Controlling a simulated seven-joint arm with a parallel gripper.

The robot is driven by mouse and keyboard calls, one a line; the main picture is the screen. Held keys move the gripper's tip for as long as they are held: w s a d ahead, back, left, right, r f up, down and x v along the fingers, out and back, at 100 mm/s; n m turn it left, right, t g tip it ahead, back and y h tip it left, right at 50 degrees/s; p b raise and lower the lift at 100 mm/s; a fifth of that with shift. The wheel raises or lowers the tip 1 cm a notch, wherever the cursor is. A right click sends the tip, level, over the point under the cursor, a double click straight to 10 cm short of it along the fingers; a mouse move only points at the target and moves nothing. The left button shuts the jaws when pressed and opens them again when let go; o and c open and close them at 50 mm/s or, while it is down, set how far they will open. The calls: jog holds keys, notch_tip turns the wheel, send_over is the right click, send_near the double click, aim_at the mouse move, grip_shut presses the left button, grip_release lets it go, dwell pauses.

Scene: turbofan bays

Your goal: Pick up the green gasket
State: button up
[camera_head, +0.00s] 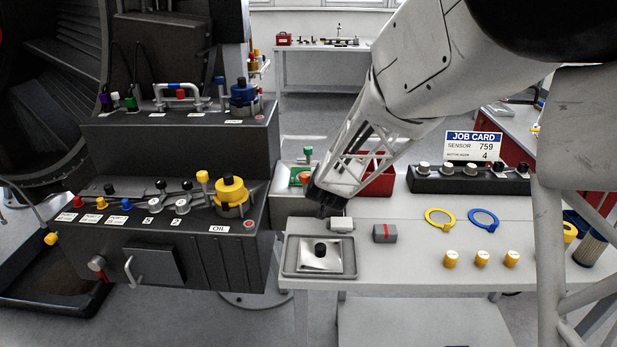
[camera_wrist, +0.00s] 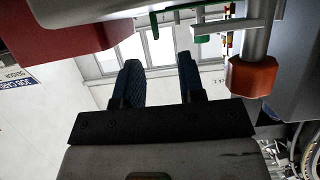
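In the head view my gripper (camera_head: 326,203) points down near the stand's right side, apart from the green piece.
An orange knob (camera_wrist: 252,76) is close to the right finger. A red bin (camera_head: 378,182) stands behind my gripper. A grey tray (camera_head: 290,268), a yellow ring (camera_head: 430,214), a blue ring (camera_head: 474,214) and yellow caps (camera_head: 482,258) lie on the white table.

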jog(key=shift+d+x, duration=0.2)
jog(key=shift+x, duration=2.4)
grip_shut()
